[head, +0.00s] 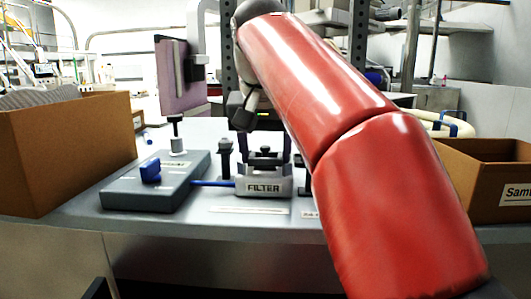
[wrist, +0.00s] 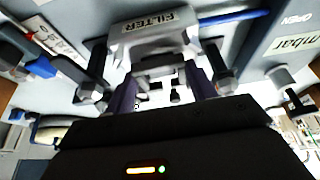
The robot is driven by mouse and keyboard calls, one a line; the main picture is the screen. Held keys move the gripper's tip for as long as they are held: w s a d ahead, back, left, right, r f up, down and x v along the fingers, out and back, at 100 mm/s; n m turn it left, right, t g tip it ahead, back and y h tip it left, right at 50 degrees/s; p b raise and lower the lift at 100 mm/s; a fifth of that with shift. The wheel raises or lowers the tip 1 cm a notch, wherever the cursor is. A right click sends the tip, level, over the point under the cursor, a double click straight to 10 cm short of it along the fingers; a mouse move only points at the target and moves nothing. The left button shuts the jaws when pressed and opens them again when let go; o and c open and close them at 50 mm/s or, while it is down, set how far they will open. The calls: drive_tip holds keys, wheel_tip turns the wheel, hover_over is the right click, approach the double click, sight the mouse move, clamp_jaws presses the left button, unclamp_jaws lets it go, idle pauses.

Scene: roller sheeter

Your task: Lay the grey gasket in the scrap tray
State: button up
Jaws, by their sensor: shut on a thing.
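The light grey filter unit (head: 264,187), labelled FILTER, stands on the grey bench; it also shows in the wrist view (wrist: 160,32). My gripper (wrist: 163,85) is at the filter unit, its two fingers apart, with a grey part (wrist: 165,65) of the unit between them. They are shut on it, but its exact shape is unclear. In the head view my gripper is dark and partly behind my red arm. I cannot make out the grey gasket as a separate thing. I cannot identify the scrap tray in either view.
A grey control box (head: 155,183) with a blue handle joins the filter by a blue tube (head: 212,184). A brown carton (head: 65,150) stands at left, another (head: 490,180) at right. Dark posts flank the filter. The bench front at centre is mostly clear.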

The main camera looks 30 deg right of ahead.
drive_tip(key=shift+f, duration=0.1)
drive_tip(key=o, duration=1)
drive_tip(key=shift+o, duration=0.2)
